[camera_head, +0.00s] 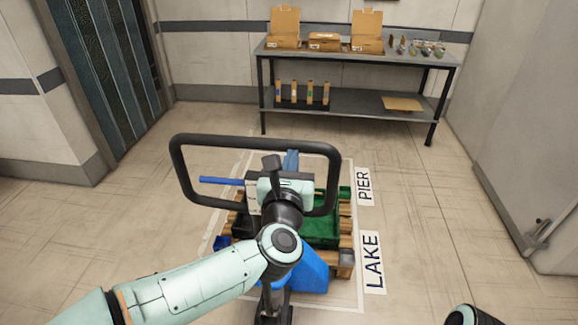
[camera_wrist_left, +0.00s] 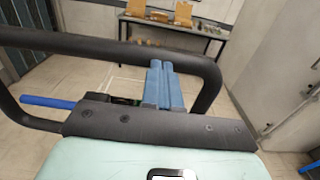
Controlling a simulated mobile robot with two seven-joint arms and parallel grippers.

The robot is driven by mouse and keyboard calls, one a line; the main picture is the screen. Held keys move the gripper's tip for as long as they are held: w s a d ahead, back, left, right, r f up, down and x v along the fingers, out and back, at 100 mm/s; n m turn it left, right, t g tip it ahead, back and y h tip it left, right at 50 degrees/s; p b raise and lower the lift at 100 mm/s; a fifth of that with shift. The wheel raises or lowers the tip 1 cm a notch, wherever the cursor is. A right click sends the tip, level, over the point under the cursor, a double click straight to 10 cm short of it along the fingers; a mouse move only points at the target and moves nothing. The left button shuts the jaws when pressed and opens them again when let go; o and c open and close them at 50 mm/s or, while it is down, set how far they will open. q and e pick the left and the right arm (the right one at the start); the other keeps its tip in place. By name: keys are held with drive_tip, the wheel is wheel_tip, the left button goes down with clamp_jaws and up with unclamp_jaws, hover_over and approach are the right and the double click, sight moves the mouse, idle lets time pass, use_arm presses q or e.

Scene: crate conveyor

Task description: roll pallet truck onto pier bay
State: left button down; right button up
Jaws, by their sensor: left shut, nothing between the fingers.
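The pallet truck's black loop handle (camera_head: 182,170) stands upright in front of me; it also fills the upper wrist view (camera_wrist_left: 95,47). The truck's blue body (camera_head: 312,272) is partly hidden by my left arm. My left gripper (camera_head: 291,158) is at the handle loop, its blue fingers (camera_wrist_left: 164,84) shut together with nothing between them. Whether they touch the bar is unclear. A wooden pallet (camera_head: 346,256) with green (camera_head: 322,232) and dark crates sits beyond. A floor label PIER (camera_head: 363,186) lies farther away and LAKE (camera_head: 373,262) nearer, beside white outlines. My right gripper is out of view.
A grey metal table (camera_head: 350,58) with cardboard boxes (camera_head: 284,27) and small items stands against the back wall. A dark door (camera_head: 105,65) is at the left and a grey wall at the right. Open floor (camera_head: 430,210) lies right of the labels.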

use_arm(q)
drive_tip(key=shift+w, duration=0.35)
